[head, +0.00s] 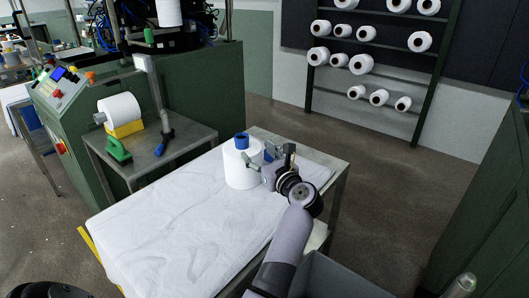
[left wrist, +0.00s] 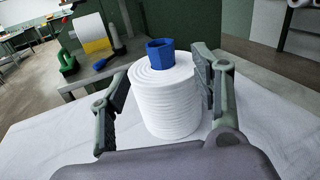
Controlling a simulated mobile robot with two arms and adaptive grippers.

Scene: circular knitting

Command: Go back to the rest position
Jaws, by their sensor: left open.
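My left gripper (head: 264,158) is open at the right side of a white yarn spool (head: 241,170) with a blue core (head: 242,141). The spool stands upright on the cloth-covered table (head: 180,222). In the left wrist view, the two fingers (left wrist: 160,85) are spread on either side of the spool (left wrist: 166,100), with its blue core (left wrist: 160,52) on top. I cannot tell whether the spool lies between the fingertips or just beyond them, nor whether the right finger touches it. My right gripper is not in view.
A green knitting machine (head: 200,75) stands behind. A side table (head: 190,145) holds another white spool (head: 119,112) on a yellow block, a green tool (head: 118,151) and a blue-handled tool (head: 163,144). A rack (head: 425,100) holds several spools. Floor (head: 390,180) is clear at right.

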